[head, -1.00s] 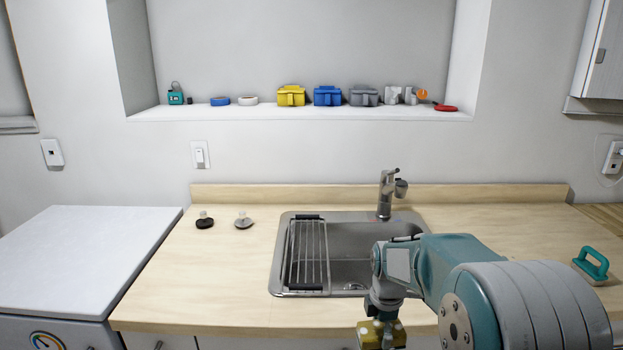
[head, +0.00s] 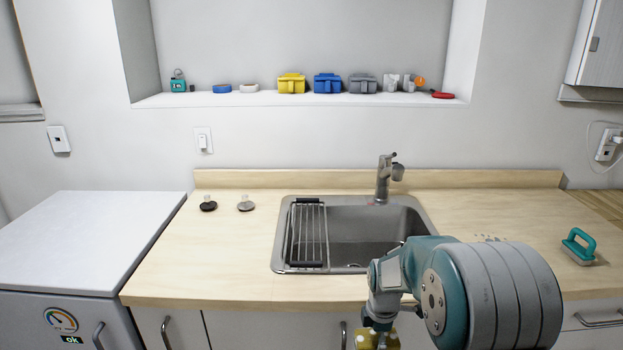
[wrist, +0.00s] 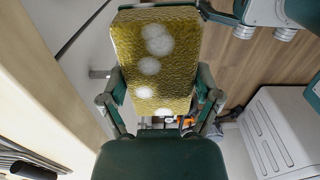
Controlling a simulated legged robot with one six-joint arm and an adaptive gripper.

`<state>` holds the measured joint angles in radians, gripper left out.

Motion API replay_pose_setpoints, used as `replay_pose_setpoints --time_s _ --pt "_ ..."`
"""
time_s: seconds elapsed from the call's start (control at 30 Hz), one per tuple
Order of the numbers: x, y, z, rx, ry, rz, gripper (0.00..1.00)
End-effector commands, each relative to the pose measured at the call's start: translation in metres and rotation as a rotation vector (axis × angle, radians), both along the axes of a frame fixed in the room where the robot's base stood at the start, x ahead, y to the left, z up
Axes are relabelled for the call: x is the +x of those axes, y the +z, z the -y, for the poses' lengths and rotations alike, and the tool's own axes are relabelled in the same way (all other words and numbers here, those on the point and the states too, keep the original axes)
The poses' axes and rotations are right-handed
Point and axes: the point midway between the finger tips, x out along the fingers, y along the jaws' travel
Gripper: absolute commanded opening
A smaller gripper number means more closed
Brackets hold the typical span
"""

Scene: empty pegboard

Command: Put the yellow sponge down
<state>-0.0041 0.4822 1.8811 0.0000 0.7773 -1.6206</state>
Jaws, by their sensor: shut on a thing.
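The yellow sponge (wrist: 155,62) has several round white spots on its face. In the wrist view it is clamped between the two fingers of my gripper (wrist: 158,92), which is shut on it. In the head view the sponge (head: 377,340) shows only partly at the bottom edge, below my gripper (head: 380,318). It hangs in front of the counter's front edge, low beside the cabinet fronts, not over the counter top. What lies directly beneath it is hidden.
Grey-white marks (head: 490,238) lie right of the sink. A white-topped appliance (head: 75,240) stands left.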

Motion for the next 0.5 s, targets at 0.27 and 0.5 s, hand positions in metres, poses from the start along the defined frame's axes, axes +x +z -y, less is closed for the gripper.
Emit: replay_pose_setpoints --time_s 0.27,0.5 --pt "0.005 -0.017 0.001 0.0 -0.401 -0.001 0.57" --pt "0.01 -0.033 0.001 0.0 -0.802 0.0 0.57"
